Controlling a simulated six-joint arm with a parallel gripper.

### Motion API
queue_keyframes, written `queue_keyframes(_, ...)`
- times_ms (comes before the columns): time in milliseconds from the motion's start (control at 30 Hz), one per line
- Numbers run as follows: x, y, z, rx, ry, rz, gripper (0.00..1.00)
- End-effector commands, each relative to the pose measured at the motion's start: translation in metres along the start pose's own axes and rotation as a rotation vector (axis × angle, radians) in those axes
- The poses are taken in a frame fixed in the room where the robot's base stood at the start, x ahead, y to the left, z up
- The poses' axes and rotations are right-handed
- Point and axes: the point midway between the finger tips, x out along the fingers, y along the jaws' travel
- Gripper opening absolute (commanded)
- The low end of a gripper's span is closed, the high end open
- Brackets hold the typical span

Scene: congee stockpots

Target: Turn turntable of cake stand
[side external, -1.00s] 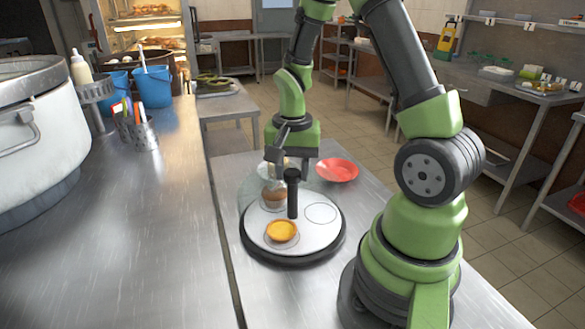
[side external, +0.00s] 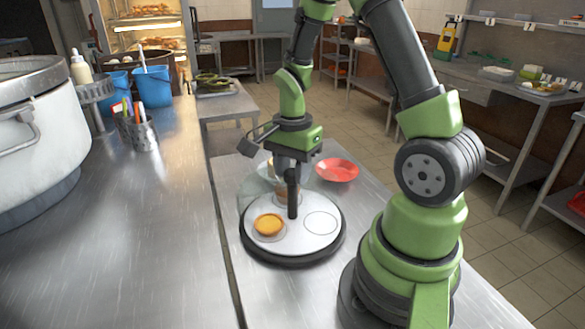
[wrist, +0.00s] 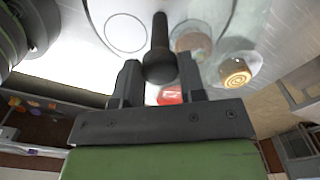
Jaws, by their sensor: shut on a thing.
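The cake stand's round white turntable (side external: 293,240) has a dark rim and a black upright post (side external: 292,196) at its middle. My gripper (side external: 289,172) is over the stand, shut on the upper part of this post. In the wrist view the post (wrist: 160,50) stands between my two fingers (wrist: 160,84). A yellow tart (side external: 269,225) sits at the front left of the turntable, and an empty ring mark (side external: 321,222) is at the right. A muffin (side external: 282,186) is at the back, partly hidden by the gripper. A swirled roll (wrist: 235,72) shows in the wrist view.
A clear cover (side external: 254,183) is at the stand's back left. A red plate (side external: 338,170) lies behind the stand to the right. A large steel pot (side external: 40,140) and a pen holder (side external: 138,133) stand on the left counter, whose front is clear.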

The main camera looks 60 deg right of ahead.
Motion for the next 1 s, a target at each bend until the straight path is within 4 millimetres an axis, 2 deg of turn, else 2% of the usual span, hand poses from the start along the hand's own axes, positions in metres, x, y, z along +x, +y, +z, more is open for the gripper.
queue_keyframes(1000, -0.0006, -0.0004, -0.0007, 0.507, 0.001, -0.003, 0.00)
